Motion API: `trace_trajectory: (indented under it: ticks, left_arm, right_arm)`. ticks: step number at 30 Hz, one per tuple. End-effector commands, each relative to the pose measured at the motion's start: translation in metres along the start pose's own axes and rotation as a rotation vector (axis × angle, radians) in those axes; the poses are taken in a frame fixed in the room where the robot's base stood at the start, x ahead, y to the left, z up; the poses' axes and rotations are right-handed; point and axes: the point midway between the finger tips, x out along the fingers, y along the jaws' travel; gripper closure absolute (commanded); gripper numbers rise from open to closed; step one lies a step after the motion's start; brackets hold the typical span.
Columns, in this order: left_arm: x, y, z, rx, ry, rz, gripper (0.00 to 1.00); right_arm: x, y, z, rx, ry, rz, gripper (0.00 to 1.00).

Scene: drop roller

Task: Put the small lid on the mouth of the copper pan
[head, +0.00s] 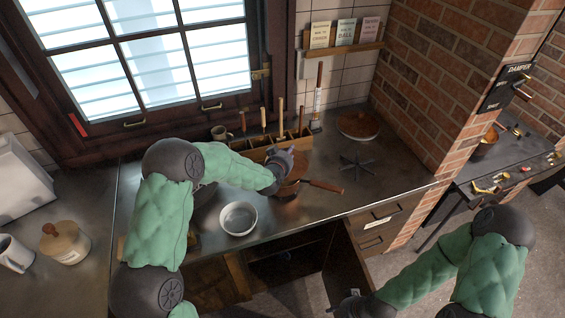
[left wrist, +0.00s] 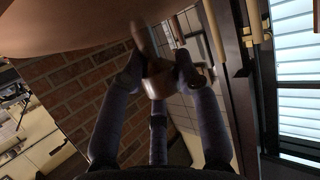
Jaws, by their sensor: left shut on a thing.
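My left gripper (head: 279,160) is above the worktop and shut on the knob (left wrist: 158,78) of the small lid. The lid's broad brown face (left wrist: 75,28) fills the upper left of the left wrist view. In the head view the lid (head: 299,164) shows partly, behind and right of the fingers. The copper pan (head: 288,189) is just below it, with its brown handle (head: 323,187) pointing right. The gripper and lid hide much of the pan's mouth; I cannot tell whether lid and pan touch. My right gripper (head: 350,299) is low by the cabinet door, its fingers unclear.
A white bowl (head: 238,218) stands left of the pan. A wooden tool rack (head: 262,146) is behind. A larger round brown lid (head: 358,125) and a black trivet (head: 358,166) lie to the right. The cabinet door (head: 346,262) below stands open.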

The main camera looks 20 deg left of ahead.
Motion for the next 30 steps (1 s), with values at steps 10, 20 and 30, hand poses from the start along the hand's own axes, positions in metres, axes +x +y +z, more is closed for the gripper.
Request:
trace_trajectory:
  ticks: [10,20,30]
  left_arm:
    - [0.014,-0.019,0.016,0.0,0.003,-0.001,1.0]
    - [0.029,-0.024,0.047,-0.001,0.004,0.0,1.0]
    - [0.029,-0.024,0.05,0.0,0.002,0.0,0.59]
  right_arm:
    - [0.002,0.001,0.0,0.0,0.0,0.0,0.57]
    - [0.003,0.001,0.0,0.0,0.0,0.0,0.57]
    - [0.005,0.002,0.0,0.0,0.0,0.0,0.57]
